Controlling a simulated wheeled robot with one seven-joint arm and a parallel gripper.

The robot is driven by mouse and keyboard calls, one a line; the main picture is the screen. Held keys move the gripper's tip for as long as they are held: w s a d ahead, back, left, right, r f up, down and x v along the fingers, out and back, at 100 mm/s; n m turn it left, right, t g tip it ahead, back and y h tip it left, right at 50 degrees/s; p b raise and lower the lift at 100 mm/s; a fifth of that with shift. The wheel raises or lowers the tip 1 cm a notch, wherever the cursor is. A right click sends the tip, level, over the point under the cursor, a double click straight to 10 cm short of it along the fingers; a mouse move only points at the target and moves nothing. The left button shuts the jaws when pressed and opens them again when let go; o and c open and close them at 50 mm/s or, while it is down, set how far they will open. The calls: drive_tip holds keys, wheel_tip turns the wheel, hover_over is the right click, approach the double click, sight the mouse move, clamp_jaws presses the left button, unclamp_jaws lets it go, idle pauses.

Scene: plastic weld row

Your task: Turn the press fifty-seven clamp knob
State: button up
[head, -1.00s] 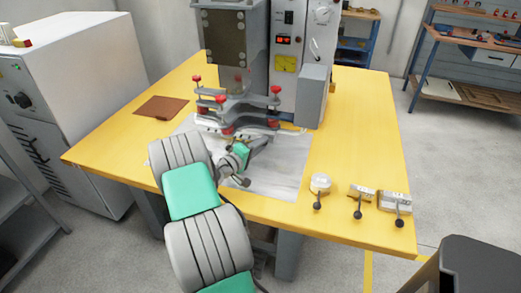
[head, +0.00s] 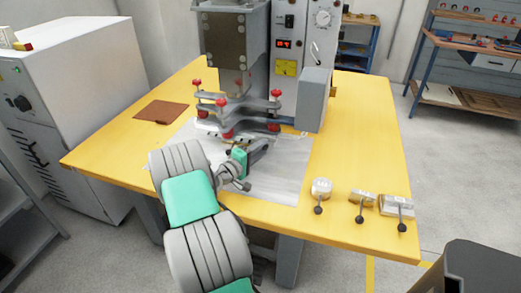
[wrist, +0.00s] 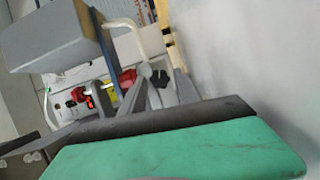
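The press (head: 235,40) stands at the back of the yellow table, with a grey clamp frame (head: 245,108) low on its front. Several red clamp knobs show on the frame: a left one (head: 197,83), a right one (head: 277,94) and a lower one (head: 227,133). My gripper (head: 262,146) is low over the pale sheet, in front of and below the frame, apart from the upper knobs. In the wrist view, a red knob (wrist: 127,78) and a black knob (wrist: 160,78) show beyond my green-and-black wrist cover. Whether my fingers are open is unclear. I cannot tell which knob is fifty-seven.
The table (head: 350,150) holds a brown sheet (head: 160,111) at the left and a pale sheet (head: 285,180) beneath my gripper. Three small lever fixtures stand at the front right, one of them round (head: 320,187). A grey box (head: 314,98) juts from the press's right side.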

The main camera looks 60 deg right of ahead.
drive_tip(key=shift+o, duration=0.9)
drive_tip(key=v, duration=0.7)
drive_tip(key=shift+w+a, duration=0.1)
drive_tip(key=shift+a, duration=0.3)
